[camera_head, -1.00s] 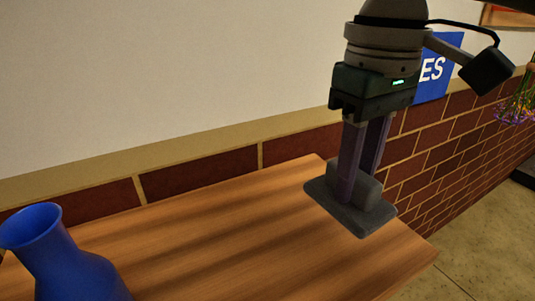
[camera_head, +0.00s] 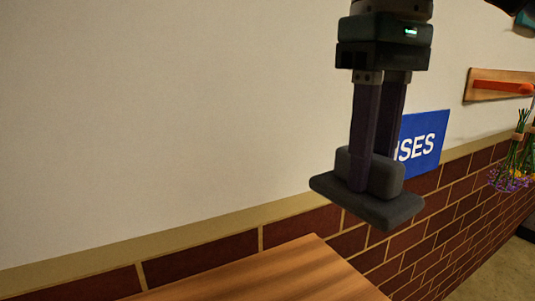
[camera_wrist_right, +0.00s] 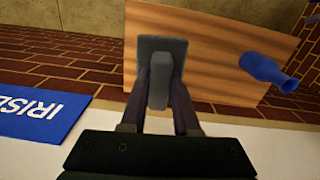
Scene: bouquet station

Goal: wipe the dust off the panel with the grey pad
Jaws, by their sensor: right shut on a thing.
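The grey pad (camera_head: 366,203) is a flat dark-grey plate with a raised block as its grip. My right gripper (camera_head: 374,178) is shut on that block and holds the pad in the air, in front of the wall. In the right wrist view the pad (camera_wrist_right: 160,62) sits between the two fingertips (camera_wrist_right: 159,92), with the wooden table beyond it. No dusty panel can be made out for certain in these frames. My left gripper is not in view.
A wooden table (camera_head: 270,278) stands below, against the brick wall. A blue vase (camera_wrist_right: 268,70) is on it in the wrist view. A blue sign (camera_head: 422,142) is on the wall behind the gripper. Hanging flowers (camera_head: 511,172) and a wooden rack (camera_head: 497,86) are at the right.

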